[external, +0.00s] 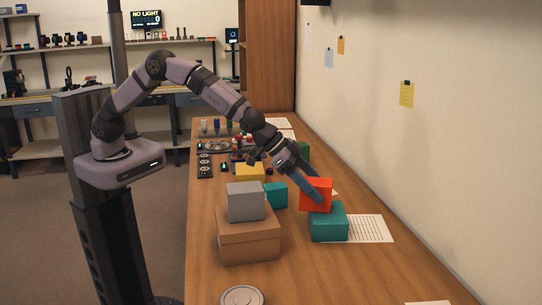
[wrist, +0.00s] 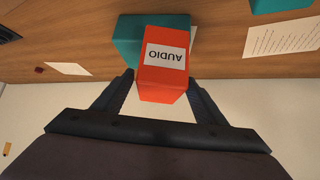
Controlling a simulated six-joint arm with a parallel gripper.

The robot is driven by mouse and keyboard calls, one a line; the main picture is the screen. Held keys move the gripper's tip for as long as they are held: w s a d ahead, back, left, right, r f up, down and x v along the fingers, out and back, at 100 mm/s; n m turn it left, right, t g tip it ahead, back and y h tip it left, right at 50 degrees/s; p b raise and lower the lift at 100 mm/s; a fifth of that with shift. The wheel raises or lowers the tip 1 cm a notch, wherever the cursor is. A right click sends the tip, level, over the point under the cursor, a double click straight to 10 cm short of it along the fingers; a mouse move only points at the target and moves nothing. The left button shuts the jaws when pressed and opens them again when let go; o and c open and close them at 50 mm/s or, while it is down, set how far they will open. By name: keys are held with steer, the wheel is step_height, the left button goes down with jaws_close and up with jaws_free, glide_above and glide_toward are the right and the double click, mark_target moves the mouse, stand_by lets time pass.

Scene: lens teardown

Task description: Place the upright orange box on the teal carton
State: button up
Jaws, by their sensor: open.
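The orange box (external: 318,187) stands upright on the teal carton (external: 328,228); no gap shows between them in the external view. In the wrist view the orange box (wrist: 163,83), with a white AUDIO label, overlaps the teal carton (wrist: 130,38) and hides part of it. My gripper (external: 316,199) reaches down at a slant to the box, with one finger in front of it. In the wrist view my gripper (wrist: 162,80) is open, its fingers on either side of the box. The far finger is mostly hidden in the external view.
A grey box (external: 245,203) sits on a brown box (external: 248,247), with a smaller teal box (external: 276,196) beside them. A lined paper (external: 372,228) lies beside the carton. The wall (external: 450,170) runs along the table's right edge. A round lid (external: 242,296) lies at the near end.

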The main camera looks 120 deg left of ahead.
steer(key=b+v, duration=0.2)
steer(key=v, duration=0.9)
steer(key=shift+s+b, duration=0.15)
steer(key=shift+b, duration=0.2)
steer(key=s+d+f+g+h, duration=0.1)
steer(key=s+d+f+g, duration=0.1)
steer(key=s+f, duration=0.2)
steer(key=s+d+f+m+g+h, duration=0.1)
steer(key=s+f, duration=0.4)
steer(key=s, duration=0.5)
steer(key=s+d+f+g, duration=0.4)
steer(key=s+d+f, duration=0.1)
steer(key=s, duration=0.2)
steer(key=shift+s+d+f+h+p, duration=0.1)
steer(key=shift+s+h+p, duration=0.05)
steer(key=shift+h+p, duration=0.2)
steer(key=s+d+r+m+g+h+p, duration=0.1)
steer(key=s+d, duration=0.3)
steer(key=s, duration=0.2)
steer(key=s+d+r+g+p, duration=0.1)
steer(key=s+d+p, duration=0.1)
steer(key=s+d, duration=0.35)
steer(key=r, duration=0.1)
steer(key=d+r+m+p, duration=0.1)
steer(key=r, duration=0.1)
steer(key=s+d+r+m+p, duration=0.1)
steer(key=shift+r+t, duration=0.4)
